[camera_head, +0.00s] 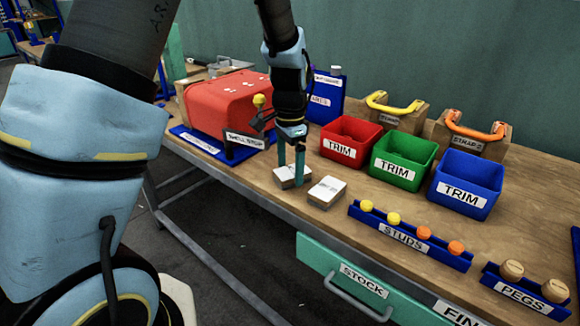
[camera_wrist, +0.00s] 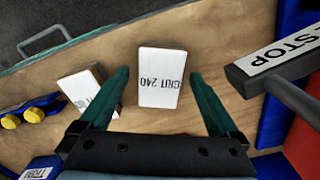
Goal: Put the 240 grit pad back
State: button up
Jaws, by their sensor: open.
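The 240 grit pad is a white-topped block (camera_wrist: 161,66) marked "GRIT 240" in the wrist view. It lies flat on the wooden bench and also shows in the head view (camera_head: 287,183). My gripper (camera_wrist: 160,78) is open, with one teal finger to each side of this pad and nothing held. In the head view my gripper (camera_head: 290,170) points down over the pad; whether the fingertips touch the bench is unclear. A second similar pad (camera_head: 327,190) lies to its right. In the wrist view that second pad (camera_wrist: 78,88) is partly hidden by a finger.
The "SHELL STOP" bar (camera_head: 243,140) and red press block (camera_head: 222,105) stand close left of my gripper. Red (camera_head: 338,152), green (camera_head: 393,171) and blue (camera_head: 463,194) TRIM bins stand right. The STUDS rack (camera_head: 405,240) lies along the front edge.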

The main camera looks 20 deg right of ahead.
aim_at(290, 172)
notch_tip(290, 172, up, 12)
jog(key=b, duration=0.1)
jog(key=shift+s, duration=0.1)
dwell(0.6)
